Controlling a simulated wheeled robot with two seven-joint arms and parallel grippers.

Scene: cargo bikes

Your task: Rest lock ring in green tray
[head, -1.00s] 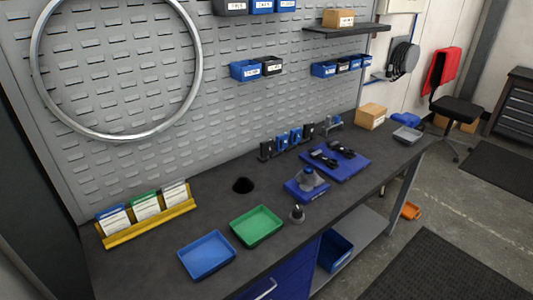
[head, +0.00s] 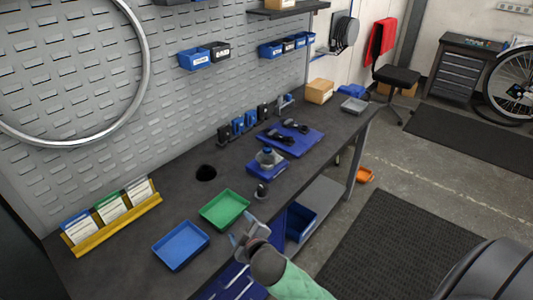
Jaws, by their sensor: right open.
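The green tray (head: 224,227) is on the dark workbench, to the right of a blue tray (head: 181,246), and looks empty. A small dark upright piece with a greyish round base (head: 261,192) stands just right of the green tray; I cannot tell for sure whether it is the lock ring. My right gripper (head: 246,226) is open and looks empty. It is at the bench's front edge, in front of and right of the green tray, apart from the small piece in the picture. My left gripper is not in view.
A blue holder with a grey bottle-like item (head: 268,158) and a blue mat with dark tools (head: 290,138) lie farther back. A yellow card rack (head: 112,229) stands at left. A round black hole (head: 206,173) is in the bench top. Blue drawers (head: 232,284) are below the front edge.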

